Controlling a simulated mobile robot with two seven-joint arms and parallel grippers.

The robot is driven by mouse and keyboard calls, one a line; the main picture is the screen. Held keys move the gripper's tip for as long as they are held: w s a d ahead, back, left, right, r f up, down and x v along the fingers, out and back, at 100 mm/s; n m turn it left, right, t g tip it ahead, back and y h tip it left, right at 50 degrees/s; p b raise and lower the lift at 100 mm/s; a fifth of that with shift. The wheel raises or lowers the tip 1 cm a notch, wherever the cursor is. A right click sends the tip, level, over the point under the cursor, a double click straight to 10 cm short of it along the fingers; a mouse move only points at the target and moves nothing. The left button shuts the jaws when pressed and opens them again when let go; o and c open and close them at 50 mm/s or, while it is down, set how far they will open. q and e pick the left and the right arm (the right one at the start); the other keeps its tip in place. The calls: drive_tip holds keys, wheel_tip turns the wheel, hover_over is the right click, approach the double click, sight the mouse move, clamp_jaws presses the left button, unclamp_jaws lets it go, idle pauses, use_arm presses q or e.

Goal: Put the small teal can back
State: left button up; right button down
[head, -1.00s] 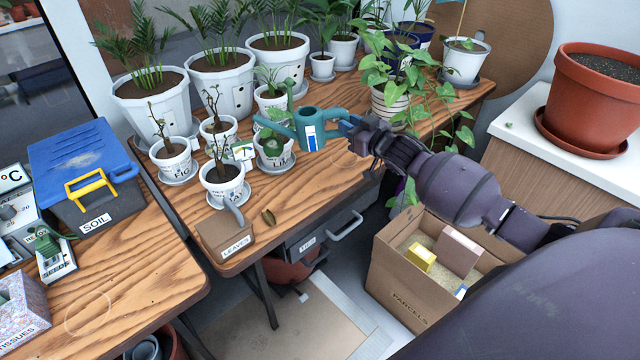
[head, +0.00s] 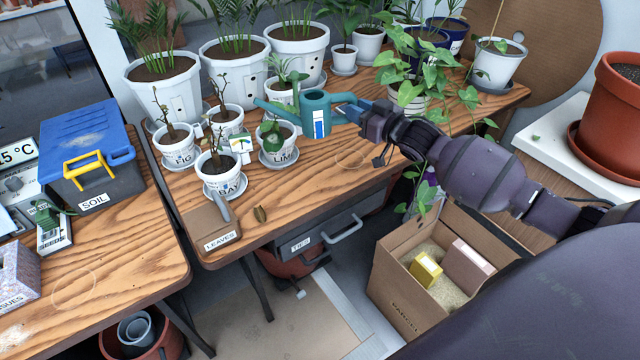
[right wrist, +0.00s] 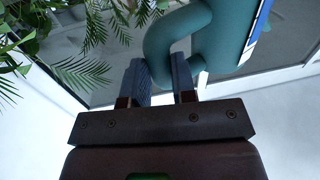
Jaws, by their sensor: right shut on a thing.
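The small teal watering can (head: 316,120) has a long spout pointing left and a blue-and-white label. It is nearly upright beside the small white pots, with its spout behind the LIM pot (head: 278,155). It appears held above the table, though the gap is hard to judge. My right gripper (head: 366,112) is shut on its handle at the right side. In the right wrist view the teal handle (right wrist: 163,40) passes between the two fingers (right wrist: 160,82). My left gripper is not in view.
Small pots marked FIG (head: 175,158) and BAY (head: 220,185) stand left of the can. A trailing plant (head: 410,75) is close behind my right gripper. A faint ring (head: 352,160) marks bare wood (head: 320,180) in front. An open parcel box (head: 400,285) stands below right.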

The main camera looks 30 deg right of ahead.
drive_tip(key=shift+y, duration=0.3)
wheel_tip(320, 180, down, 15)
drive_tip(key=b, duration=0.3)
drive_tip(key=shift+w, duration=0.1)
wheel_tip(320, 180, down, 4)
drive_tip(key=shift+r+b, duration=0.1)
drive_tip(key=shift+b, duration=0.5)
drive_tip(key=shift+a+f, duration=0.1)
drive_tip(key=shift+f, duration=0.25)
drive_tip(key=shift+r, duration=0.1)
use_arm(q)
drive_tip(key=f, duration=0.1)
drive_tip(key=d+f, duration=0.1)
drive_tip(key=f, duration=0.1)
